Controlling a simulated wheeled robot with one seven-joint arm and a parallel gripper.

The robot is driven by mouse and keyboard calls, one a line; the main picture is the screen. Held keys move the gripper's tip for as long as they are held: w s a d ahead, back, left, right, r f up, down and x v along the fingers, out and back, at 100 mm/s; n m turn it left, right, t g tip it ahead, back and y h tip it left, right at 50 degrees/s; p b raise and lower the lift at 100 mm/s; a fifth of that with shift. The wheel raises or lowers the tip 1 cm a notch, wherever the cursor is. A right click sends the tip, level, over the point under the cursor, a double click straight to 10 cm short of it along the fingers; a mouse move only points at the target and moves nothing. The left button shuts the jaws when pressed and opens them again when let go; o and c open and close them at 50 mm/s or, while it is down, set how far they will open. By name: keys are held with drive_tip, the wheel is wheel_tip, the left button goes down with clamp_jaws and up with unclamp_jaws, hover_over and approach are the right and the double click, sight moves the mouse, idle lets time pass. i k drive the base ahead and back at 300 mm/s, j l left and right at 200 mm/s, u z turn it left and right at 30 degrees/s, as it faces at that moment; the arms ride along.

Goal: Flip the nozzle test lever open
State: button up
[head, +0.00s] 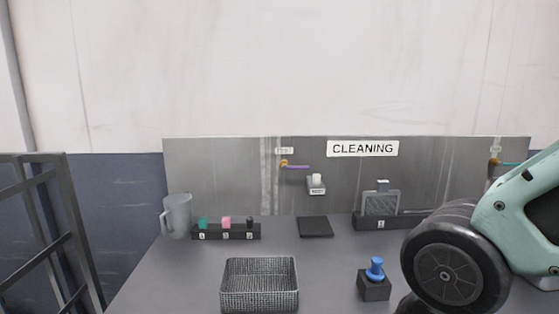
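A lever with a purple handle (298,168) sticks out to the right from a small orange valve (283,163) on the grey back panel, left of the CLEANING sign. The handle lies nearly level. A small white label (284,150) above it seems to read TEST. A second orange valve (493,163) with a teal handle (510,164) sits at the panel's right side, close to my arm in the picture. My arm fills the right side of the head view, and my gripper is out of view.
On the grey table stand a wire basket (259,308), a blue piece (375,268) on a dark block (374,289), a dark pad (315,227), a jug (177,215) and a rack (225,232) with small coloured parts. A white-topped holder (316,186) hangs below the lever.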

sight(285, 167)
drive_tip(key=i+j, duration=0.25)
drive_tip(key=i, duration=0.15)
drive_tip(key=i+j, duration=0.3)
drive_tip(key=i, duration=0.1)
